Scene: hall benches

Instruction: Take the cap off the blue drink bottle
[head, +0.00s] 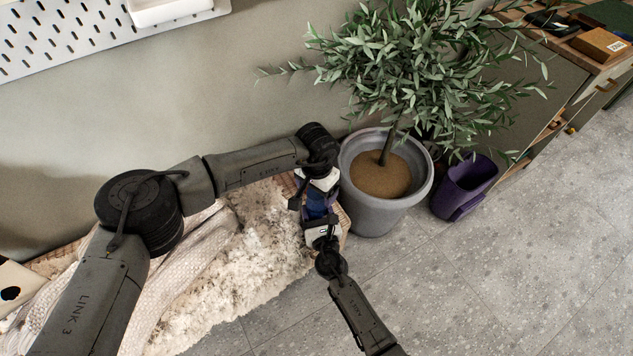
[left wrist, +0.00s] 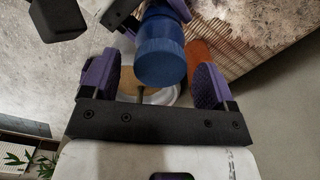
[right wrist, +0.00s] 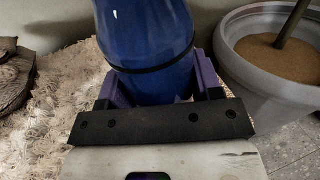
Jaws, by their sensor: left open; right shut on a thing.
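The blue drink bottle (head: 317,204) is held up between my two grippers in the head view, partly hidden by them. My right gripper (right wrist: 160,88) is shut on the bottle's body (right wrist: 150,35), a purple finger on each side. The bottle's blue cap (left wrist: 160,52) shows in the left wrist view, on the end of the bottle. My left gripper (left wrist: 154,78) is open, with the cap between its purple fingers. Gaps show on both sides of the cap. In the head view my left gripper (head: 316,186) is just above my right gripper (head: 323,224).
A grey plant pot (head: 370,218) with a leafy plant (head: 410,70) stands close right of the grippers. A purple bin (head: 465,187) is beyond it. A shaggy cream rug (head: 255,255) covers the bench below. Grey floor (head: 500,280) is clear at right.

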